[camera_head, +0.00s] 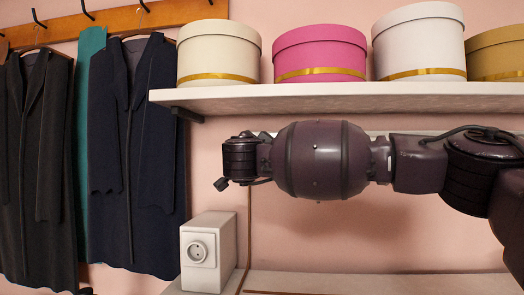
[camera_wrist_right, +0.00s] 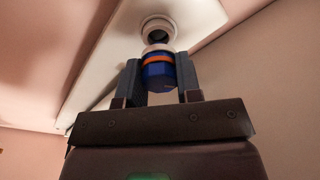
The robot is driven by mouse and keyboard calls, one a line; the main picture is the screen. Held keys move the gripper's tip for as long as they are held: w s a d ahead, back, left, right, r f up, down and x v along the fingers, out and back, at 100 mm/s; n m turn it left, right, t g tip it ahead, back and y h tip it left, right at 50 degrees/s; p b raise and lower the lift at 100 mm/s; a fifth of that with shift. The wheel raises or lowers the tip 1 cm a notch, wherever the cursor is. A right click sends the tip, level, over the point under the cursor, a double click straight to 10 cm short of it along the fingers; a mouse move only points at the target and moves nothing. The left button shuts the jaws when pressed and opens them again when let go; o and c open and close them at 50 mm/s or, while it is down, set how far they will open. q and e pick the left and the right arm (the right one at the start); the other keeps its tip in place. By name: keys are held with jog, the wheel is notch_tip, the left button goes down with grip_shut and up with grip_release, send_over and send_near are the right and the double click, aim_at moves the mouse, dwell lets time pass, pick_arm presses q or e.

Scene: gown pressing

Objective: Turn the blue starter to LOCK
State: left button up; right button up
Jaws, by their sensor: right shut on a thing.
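The blue starter (camera_wrist_right: 158,76), a short cylinder with an orange band, is between the two fingers of my right gripper (camera_wrist_right: 159,72) in the right wrist view. The gripper is shut on it. The starter's far end points at a round white socket (camera_wrist_right: 158,24) with a dark centre, on a long white panel. A pale ring shows at that end; I cannot tell whether the starter sits in the socket. No LOCK mark is readable. In the head view my right arm reaches in from the right below the shelf; its fingers and the starter are hidden. My left gripper is not in view.
A white shelf (camera_head: 330,97) with several round hat boxes, one pink (camera_head: 320,52), runs just above my right arm. Dark gowns (camera_head: 135,150) hang at the left. A white box with a round outlet (camera_head: 208,252) stands below my wrist.

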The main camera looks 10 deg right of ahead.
dwell(0.7)
jog(key=shift+w, duration=0.2)
jog(key=shift+w+d, duration=0.1)
jog(key=shift+w, duration=0.3)
jog(key=shift+w+d, duration=0.15)
jog(key=shift+w, duration=0.15)
jog(key=shift+w, duration=0.3)
jog(key=shift+d, duration=0.1)
dwell(0.5)
